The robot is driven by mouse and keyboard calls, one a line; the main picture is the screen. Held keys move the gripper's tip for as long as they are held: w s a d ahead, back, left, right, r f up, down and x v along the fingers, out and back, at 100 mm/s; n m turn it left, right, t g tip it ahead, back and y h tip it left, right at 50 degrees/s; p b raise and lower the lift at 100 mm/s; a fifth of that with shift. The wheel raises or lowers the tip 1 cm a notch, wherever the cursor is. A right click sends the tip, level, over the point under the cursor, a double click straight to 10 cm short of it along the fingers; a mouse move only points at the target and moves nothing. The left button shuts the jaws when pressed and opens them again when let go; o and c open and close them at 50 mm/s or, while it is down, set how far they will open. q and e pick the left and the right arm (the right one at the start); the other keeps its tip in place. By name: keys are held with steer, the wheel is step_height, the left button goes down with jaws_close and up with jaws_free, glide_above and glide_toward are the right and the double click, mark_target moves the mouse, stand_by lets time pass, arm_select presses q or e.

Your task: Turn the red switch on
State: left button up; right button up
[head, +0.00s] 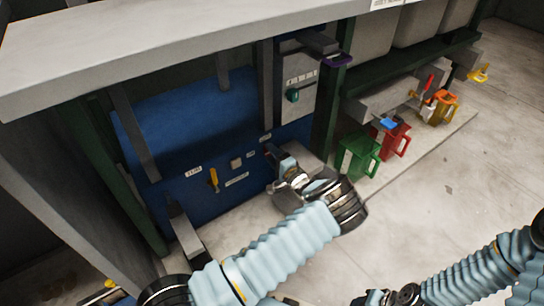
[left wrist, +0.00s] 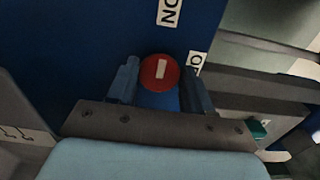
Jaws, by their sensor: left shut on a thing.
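The red switch (left wrist: 159,71) is a round red knob with a white bar on the blue panel (left wrist: 90,30). In the left wrist view it sits between the two fingers of my left gripper (left wrist: 158,88), which is shut on it. The white bar stands upright in that view, in line with the ON label (left wrist: 170,12) above. Another label (left wrist: 196,63), partly hidden, is at the right. In the head view my left gripper (head: 276,158) is at the panel's lower right and hides most of the switch. My right gripper (head: 388,297) is at the bottom edge, cut off.
A yellow lever (head: 213,180) is left of my left gripper on the panel. A grey box with a green knob (head: 292,95) is above. Green (head: 357,157), red (head: 393,138) and orange (head: 442,107) jugs stand at the right. The floor at right is clear.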

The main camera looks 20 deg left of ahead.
arm_select(q)
steer(key=shift+f, duration=0.1)
stand_by(0.3)
steer(key=o, duration=1)
steer(key=p+v, duration=0.1)
steer(key=v, duration=1.3)
